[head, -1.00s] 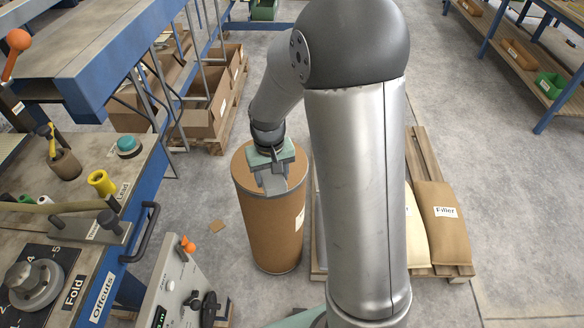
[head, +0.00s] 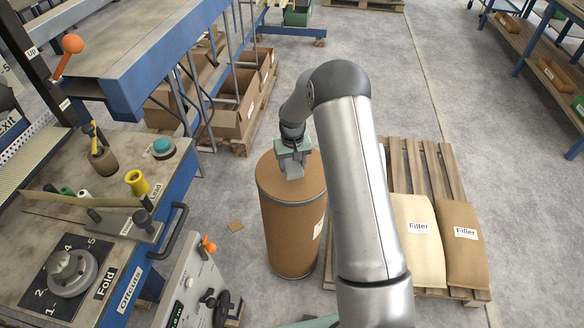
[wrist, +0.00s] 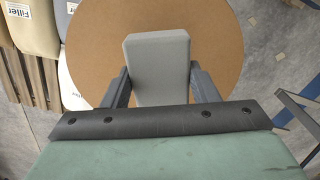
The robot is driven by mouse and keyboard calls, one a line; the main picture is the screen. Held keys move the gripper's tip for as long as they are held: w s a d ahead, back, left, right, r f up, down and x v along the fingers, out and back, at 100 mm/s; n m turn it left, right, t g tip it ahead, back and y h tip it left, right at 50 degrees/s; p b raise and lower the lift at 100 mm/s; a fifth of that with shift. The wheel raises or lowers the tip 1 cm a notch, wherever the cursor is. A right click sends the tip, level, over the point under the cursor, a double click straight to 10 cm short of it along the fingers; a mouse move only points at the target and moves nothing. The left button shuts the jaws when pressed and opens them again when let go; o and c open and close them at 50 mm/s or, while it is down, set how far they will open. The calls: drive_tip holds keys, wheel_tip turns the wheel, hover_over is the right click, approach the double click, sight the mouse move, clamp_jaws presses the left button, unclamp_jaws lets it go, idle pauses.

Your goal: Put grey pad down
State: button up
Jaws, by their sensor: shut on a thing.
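The grey pad (wrist: 160,68) is a small grey block with rounded edges. My gripper (wrist: 162,82) is shut on it, one dark finger on each side. In the wrist view the pad lies over the round brown top of the drum (wrist: 218,35). Whether the pad touches the drum top cannot be told. In the head view my gripper (head: 293,160) is over the upper part of the brown drum (head: 292,235), with the grey pad (head: 295,172) below it, partly hidden by the gripper.
Filler sacks (head: 418,240) lie on a wooden pallet (head: 425,155) to the right of the drum. A workbench (head: 125,215) with a dial, a yellow cup and a black handle stands at the left. Open cardboard boxes (head: 235,115) stand behind.

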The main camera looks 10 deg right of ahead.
sight(292, 170)
drive_tip(key=shift+w+f, duration=0.2)
drive_tip(key=shift+f, duration=0.1)
wheel_tip(292, 170, down, 2)
drive_tip(key=shift+w+f+p, duration=0.1)
drive_tip(key=shift+p, duration=0.65)
drive_tip(key=shift+f, duration=0.55)
drive_tip(key=shift+f, duration=0.1)
drive_tip(key=shift+f, duration=0.15)
drive_tip(key=o, duration=1.1)
drive_tip(key=shift+c, duration=0.2)
